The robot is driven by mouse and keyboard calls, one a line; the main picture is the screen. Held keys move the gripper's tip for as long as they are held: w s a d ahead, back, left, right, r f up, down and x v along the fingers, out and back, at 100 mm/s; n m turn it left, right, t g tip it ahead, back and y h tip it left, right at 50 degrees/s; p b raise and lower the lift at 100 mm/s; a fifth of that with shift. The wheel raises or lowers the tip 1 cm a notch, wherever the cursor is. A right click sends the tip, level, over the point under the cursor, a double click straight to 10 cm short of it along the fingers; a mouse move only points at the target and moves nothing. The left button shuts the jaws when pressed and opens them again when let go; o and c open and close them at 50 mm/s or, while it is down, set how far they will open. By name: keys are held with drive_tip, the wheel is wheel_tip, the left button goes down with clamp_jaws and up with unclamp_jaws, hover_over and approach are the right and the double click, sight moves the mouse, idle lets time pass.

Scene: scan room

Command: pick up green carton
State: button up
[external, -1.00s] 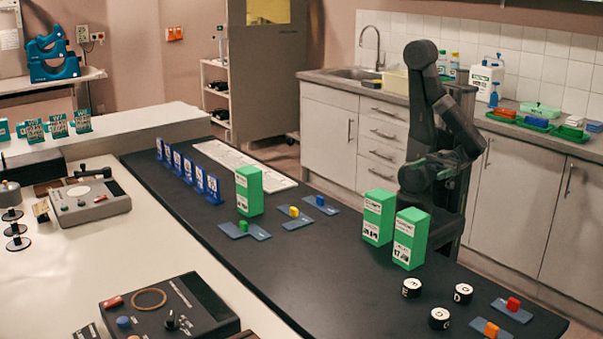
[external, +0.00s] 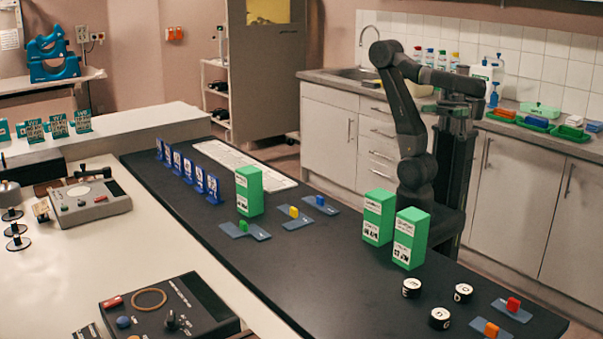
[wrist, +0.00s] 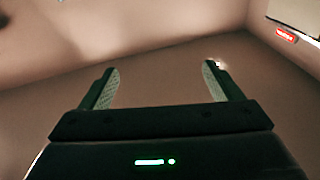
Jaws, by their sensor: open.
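Several views of green cartons show only in the external view: one green carton (external: 249,192) stands upright near the middle of the dark table, and two more, a green carton (external: 378,217) and a nearer green carton (external: 411,239), stand upright close together at its right edge. I cannot tell which one is meant. My gripper (wrist: 158,70) is open and empty in the wrist view, facing bare wall. In the external view my arm is raised behind the two right cartons, its end well above and apart from them; the fingers are hard to make out there.
Black-and-white round pieces (external: 439,318) lie at the front right. A counter (external: 340,78) runs behind my arm.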

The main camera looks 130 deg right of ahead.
drive_tip(key=w+a+r+n+y+p, duration=0.25)
drive_tip(key=w+a+r, duration=0.25)
drive_tip(key=w, duration=0.4)
drive_tip(key=w+a+r+n+y+p, duration=0.2)
drive_tip(key=w+a+r+y+p, duration=0.15)
drive_tip(key=w+r, duration=0.4)
drive_tip(key=w+d+f+n+g+h+p, duration=0.1)
drive_tip(key=w+d+f+g+p, duration=0.2)
drive_tip(key=w, duration=0.6)
drive_tip(key=w+d+f+n+g, duration=0.15)
drive_tip(key=w+d, duration=0.35)
drive_tip(key=w, duration=0.5)
drive_tip(key=m+g+h+p, duration=0.6)
drive_tip(key=g+h+p, duration=0.1)
drive_tip(key=g, duration=0.3)
hover_over(249, 169)
drive_tip(key=s, duration=0.2)
wheel_tip(249, 169, down, 25)
drive_tip(key=shift+a, duration=0.15)
drive_tip(key=shift+p+x, duration=1.2)
drive_tip(key=shift+x, duration=2.05)
drive_tip(key=shift+s, duration=0.15)
